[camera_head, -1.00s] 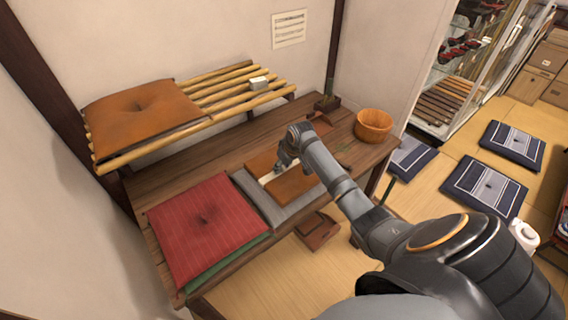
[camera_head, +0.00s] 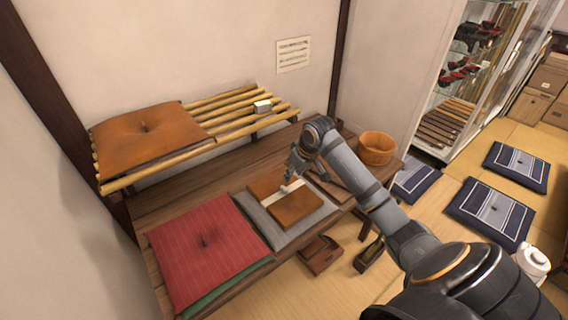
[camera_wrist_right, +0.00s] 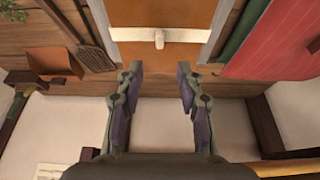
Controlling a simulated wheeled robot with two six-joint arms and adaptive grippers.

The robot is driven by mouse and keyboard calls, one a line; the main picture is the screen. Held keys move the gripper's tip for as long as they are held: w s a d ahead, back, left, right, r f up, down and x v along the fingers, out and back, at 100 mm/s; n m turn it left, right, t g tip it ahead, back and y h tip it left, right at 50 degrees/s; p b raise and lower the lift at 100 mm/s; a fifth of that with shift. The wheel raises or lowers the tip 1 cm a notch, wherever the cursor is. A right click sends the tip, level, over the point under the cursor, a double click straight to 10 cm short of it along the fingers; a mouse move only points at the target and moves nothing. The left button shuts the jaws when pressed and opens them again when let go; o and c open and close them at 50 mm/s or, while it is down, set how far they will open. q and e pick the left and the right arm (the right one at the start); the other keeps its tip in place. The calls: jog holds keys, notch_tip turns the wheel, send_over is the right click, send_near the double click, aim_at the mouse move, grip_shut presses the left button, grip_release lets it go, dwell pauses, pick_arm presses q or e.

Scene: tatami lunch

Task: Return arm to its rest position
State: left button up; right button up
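My right arm reaches in from the lower right of the head view. Its gripper (camera_head: 293,168) is above the wooden bench, over the back edge of a brown cushion (camera_head: 292,209) with a white band across it. The brown cushion lies on a grey cushion (camera_head: 318,219). In the right wrist view the gripper (camera_wrist_right: 159,72) has its two fingers apart with nothing between them. The brown cushion (camera_wrist_right: 190,14) and its white band (camera_wrist_right: 188,35) show beyond the fingertips, apart from them. My left gripper is not in view.
A red cushion (camera_head: 205,245) lies at the bench's left. A wooden bucket (camera_head: 376,148) stands at the right end. Blue cushions (camera_head: 490,208) lie on the floor.

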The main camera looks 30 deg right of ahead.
jog(key=shift+n+g, duration=0.3)
jog(key=shift+n, duration=0.3)
jog(key=s+a+f, duration=0.8)
jog(key=shift+s+a+f, duration=0.1)
jog(key=shift+s+f, duration=0.15)
jog(key=s+a+m+h, duration=0.1)
jog(key=s+a, duration=0.2)
jog(key=s, duration=0.5)
jog(key=s+a, duration=0.2)
jog(key=s, duration=0.6)
notch_tip(320, 180, down, 26)
jog(key=s+d+f+g, duration=0.1)
jog(key=d, duration=0.2)
jog(key=s+f+g, duration=0.1)
jog(key=s+f, duration=1.5)
jog(key=s, duration=0.3)
jog(key=shift+d+f+m+g, duration=0.3)
jog(key=shift+d+f, duration=0.1)
jog(key=shift+d, duration=0.05)
